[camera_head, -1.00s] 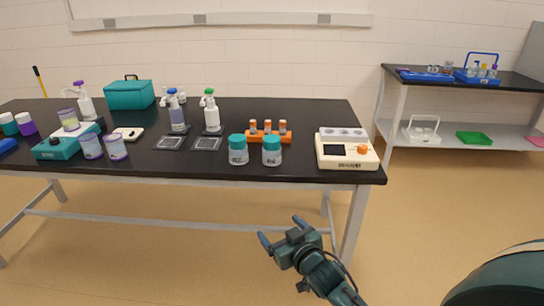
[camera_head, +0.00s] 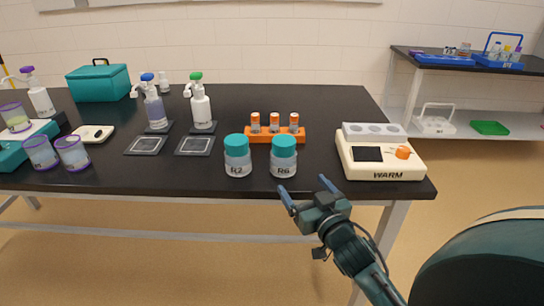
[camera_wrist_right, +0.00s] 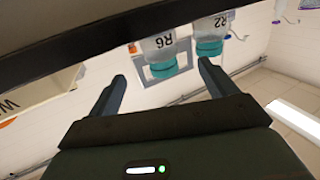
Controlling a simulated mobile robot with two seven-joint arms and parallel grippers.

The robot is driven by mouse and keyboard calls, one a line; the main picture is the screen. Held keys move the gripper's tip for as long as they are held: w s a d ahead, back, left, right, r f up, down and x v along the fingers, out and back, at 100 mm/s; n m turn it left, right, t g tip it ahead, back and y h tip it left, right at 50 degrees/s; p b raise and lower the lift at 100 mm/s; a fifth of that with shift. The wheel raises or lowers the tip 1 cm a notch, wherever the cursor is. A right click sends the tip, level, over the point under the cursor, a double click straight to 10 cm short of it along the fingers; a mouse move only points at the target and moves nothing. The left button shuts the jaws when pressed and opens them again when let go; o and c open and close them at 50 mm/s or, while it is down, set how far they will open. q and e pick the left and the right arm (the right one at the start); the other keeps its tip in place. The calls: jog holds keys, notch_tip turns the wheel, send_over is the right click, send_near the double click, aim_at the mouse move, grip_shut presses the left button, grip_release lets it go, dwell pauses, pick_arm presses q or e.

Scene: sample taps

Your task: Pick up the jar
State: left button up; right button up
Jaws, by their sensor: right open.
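Two clear jars with teal lids stand side by side near the front edge of the black table. The left jar is labelled R2 (camera_head: 237,157) and the right one R6 (camera_head: 283,158). In the right wrist view the picture is upside down; jar R6 (camera_wrist_right: 158,47) shows between the fingers and jar R2 (camera_wrist_right: 214,26) beside it. My right gripper (camera_head: 303,186) is open and empty, just in front of the table edge and to the right of jar R6. It also shows in the right wrist view (camera_wrist_right: 162,72). My left gripper is not in view.
An orange rack (camera_head: 262,135) with orange-capped vials stands behind the jars. A cream warmer (camera_head: 381,160) marked WARM stands to their right. Pump bottles (camera_head: 201,107), flat black-framed plates (camera_head: 147,146) and purple-rimmed cups (camera_head: 72,153) are left. A side table (camera_head: 430,67) stands at the back right.

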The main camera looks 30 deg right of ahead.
aim_at(289, 164)
jog(key=w, duration=0.3)
jog(key=w+d, duration=0.1)
jog(key=w, duration=0.2)
jog(key=shift+w+d+r, duration=0.15)
jog(key=shift+w, duration=0.2)
jog(key=shift+w+d, duration=0.25)
jog(key=shift+w, duration=1.3)
jog(key=shift+w+d, duration=0.2)
jog(key=shift+w, duration=1.3)
jog(key=c, duration=1.1)
